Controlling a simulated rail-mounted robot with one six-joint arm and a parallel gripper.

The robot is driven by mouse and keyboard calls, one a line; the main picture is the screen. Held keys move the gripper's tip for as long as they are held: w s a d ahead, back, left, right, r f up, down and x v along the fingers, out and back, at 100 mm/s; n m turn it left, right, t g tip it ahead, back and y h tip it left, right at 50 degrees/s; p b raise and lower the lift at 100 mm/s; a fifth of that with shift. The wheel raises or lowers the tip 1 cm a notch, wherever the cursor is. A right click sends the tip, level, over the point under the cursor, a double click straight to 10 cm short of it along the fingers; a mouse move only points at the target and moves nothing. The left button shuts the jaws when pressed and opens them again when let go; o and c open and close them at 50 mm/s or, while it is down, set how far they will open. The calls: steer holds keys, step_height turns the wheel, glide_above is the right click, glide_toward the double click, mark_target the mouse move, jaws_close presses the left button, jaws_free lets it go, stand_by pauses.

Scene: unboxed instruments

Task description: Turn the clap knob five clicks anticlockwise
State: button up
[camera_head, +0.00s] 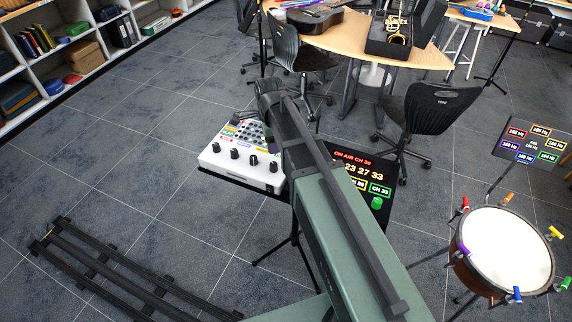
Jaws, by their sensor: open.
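A white instrument box (212,160) stands on a dark stand left of my arm, with a row of black knobs along its front. The knobs are a left knob (216,147), others beside it (234,153), (253,160) and a right one (273,167) close to my arm. Coloured labels and small round buttons lie behind them. The label print is too small to read, so I cannot tell which knob is the clap knob. My arm reaches over the box's right side and hides part of it. My gripper's fingers do not show.
A dark panel (373,201) with lit numbers and a green knob stands right of my arm. A drum (506,250) is at the right. Chairs and a wooden table (345,38) are behind. Black rails (110,270) lie on the floor at the lower left.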

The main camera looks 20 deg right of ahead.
mark_target(273, 164)
step_height(273, 164, down, 11)
steer(key=b, duration=1.1)
steer(key=shift+r, duration=0.1)
steer(key=shift+c, duration=0.4)
steer(key=c, duration=0.8)
steer(key=shift+c, duration=0.2)
steer(key=shift+n, duration=0.3)
